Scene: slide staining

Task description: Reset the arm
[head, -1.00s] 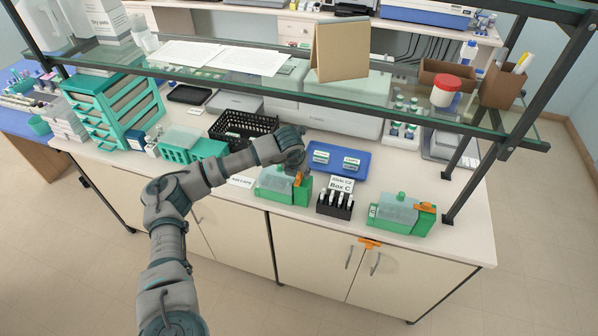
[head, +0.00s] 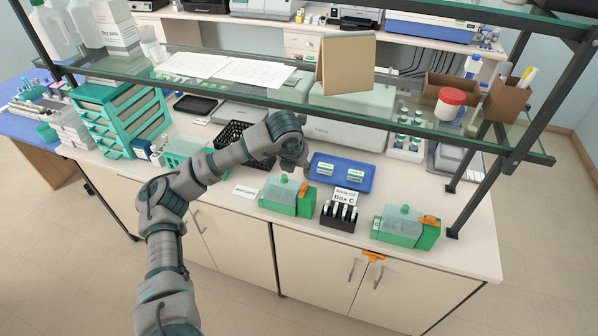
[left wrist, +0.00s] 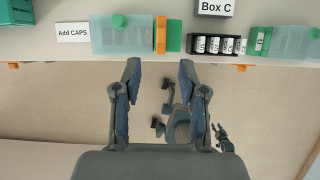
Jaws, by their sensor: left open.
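My left arm reaches over the bench in the head view. Its wrist end (head: 296,158) is above the bench, behind the left green staining box and beside the blue tray (head: 318,182). Its fingers are hard to make out there. In the left wrist view my left gripper (left wrist: 158,72) is open, with nothing between its two fingers. The fingers point at the bench's front edge, below the left green box (left wrist: 122,35) and its orange clip. My right gripper is not seen.
A black vial rack (head: 339,216) with the Box C label stands between the left green box (head: 288,196) and the right one (head: 405,228). A black basket (head: 232,137) and teal drawers (head: 120,118) are left. A glass shelf (head: 230,87) spans above.

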